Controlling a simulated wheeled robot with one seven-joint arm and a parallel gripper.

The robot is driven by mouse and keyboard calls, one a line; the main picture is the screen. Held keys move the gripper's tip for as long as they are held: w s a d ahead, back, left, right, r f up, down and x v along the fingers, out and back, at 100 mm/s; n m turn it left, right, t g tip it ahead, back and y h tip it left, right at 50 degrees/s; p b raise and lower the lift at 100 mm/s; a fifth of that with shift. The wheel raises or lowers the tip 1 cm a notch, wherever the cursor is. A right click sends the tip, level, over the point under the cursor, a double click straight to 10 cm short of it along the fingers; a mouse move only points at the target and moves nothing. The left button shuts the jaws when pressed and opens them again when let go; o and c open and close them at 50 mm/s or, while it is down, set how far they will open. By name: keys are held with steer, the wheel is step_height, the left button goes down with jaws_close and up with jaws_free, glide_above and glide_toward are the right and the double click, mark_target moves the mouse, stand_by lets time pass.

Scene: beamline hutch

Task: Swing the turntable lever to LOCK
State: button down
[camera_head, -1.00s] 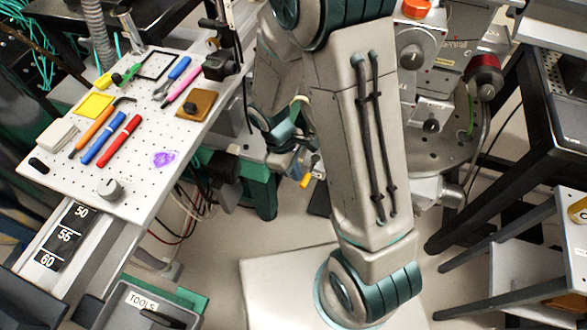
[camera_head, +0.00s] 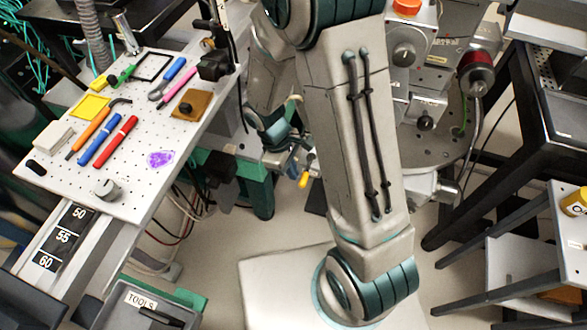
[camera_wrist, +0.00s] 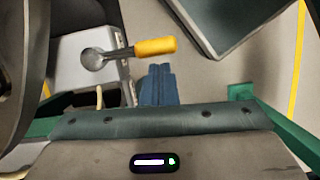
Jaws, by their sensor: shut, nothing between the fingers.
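The lever, with a yellow grip (camera_wrist: 155,46) on a metal rod and a round silver pivot (camera_wrist: 93,58), shows in the wrist view. Its grip points right, away from the pivot. My gripper (camera_wrist: 158,72) is shut and empty, its blue fingertips just below the yellow grip in the picture. A small gap shows between them; I cannot tell their difference in depth. In the head view the yellow grip (camera_head: 304,179) shows small beside my arm, which hides much of the area. The round turntable plate (camera_head: 438,148) is partly visible right of my arm. No LOCK marking is readable.
A perforated board (camera_head: 140,190) with several hand tools lies at the left. A tools bin (camera_head: 130,306) stands below it. Dark-legged stands (camera_head: 500,160) are at the right. Bare floor (camera_head: 225,240) shows between the board and my base.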

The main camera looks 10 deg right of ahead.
steer(key=w+a+r+p, duration=0.2)
steer(key=a+r, duration=0.3)
steer(key=r, duration=0.5)
steer(key=shift+w+a+p, duration=0.25)
steer(key=shift+w+p, duration=0.05)
steer(key=shift+w, duration=0.3)
steer(key=shift+r, duration=0.15)
steer(key=s+d+r+m+t+y+p, duration=0.1)
steer(key=s+d+r+m+p, duration=0.2)
steer(key=r, duration=0.6)
steer(key=s+d+r+m+t+y+p, duration=0.1)
steer(key=s+d+r+m+p, duration=0.3)
steer(key=r, duration=0.5)
steer(key=s+d+r+m+t+p, duration=0.2)
steer(key=r+p, duration=0.4)
steer(key=r, duration=0.3)
steer(key=shift+s+d+r+m+t+y, duration=0.4)
steer(key=shift+s+d+m, duration=0.3)
steer(key=shift+d+m, duration=0.3)
steer(key=shift+a, duration=0.1)
